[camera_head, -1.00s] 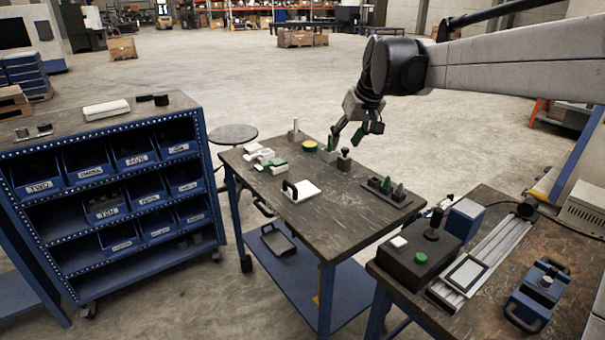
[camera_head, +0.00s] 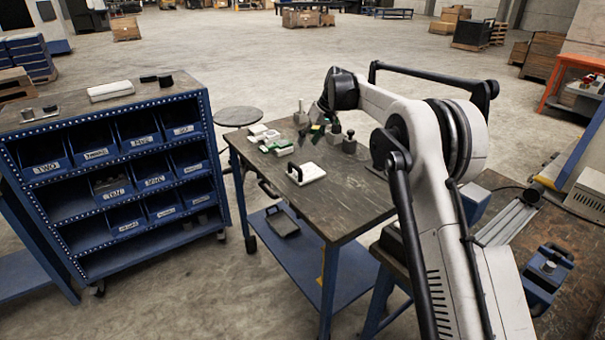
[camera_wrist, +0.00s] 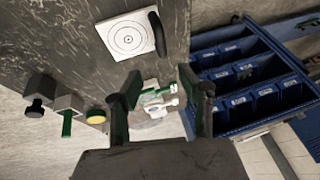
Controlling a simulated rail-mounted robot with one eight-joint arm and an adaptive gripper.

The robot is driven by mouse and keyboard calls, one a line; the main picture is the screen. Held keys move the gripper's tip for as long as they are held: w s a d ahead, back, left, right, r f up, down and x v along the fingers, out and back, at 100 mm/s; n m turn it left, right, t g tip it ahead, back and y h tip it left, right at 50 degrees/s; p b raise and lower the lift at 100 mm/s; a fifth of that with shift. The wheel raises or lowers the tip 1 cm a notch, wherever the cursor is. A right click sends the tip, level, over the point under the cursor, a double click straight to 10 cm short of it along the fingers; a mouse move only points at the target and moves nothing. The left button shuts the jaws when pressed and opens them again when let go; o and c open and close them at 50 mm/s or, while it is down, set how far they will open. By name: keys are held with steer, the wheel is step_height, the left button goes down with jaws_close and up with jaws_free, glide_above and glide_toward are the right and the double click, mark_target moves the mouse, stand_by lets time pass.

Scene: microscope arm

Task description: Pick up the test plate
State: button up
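The test plate, a white square plate with a black handle (camera_head: 310,173), lies flat on the dark worktable (camera_head: 345,200), right of the table's left edge. The wrist view shows its printed target rings (camera_wrist: 125,42), with the handle along its right side. My gripper (camera_head: 314,130) is above the far part of the table, beyond the plate and not touching it. In the wrist view my gripper (camera_wrist: 167,88) has its two fingers wide apart with nothing held. Small white and green parts show on the table beyond the opening, and the plate lies outside it.
White and green parts (camera_head: 272,140) lie at the table's far left. A black-knobbed block (camera_head: 349,143) stands at the far right, and a yellow-topped disc (camera_wrist: 96,117) lies near the edge. My arm hides the table's right side. A blue bin rack (camera_head: 115,175) stands left across a gap.

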mark_target(294, 166)
steer(key=x, duration=1.4)
steer(key=shift+p, duration=0.3)
jaws_close()
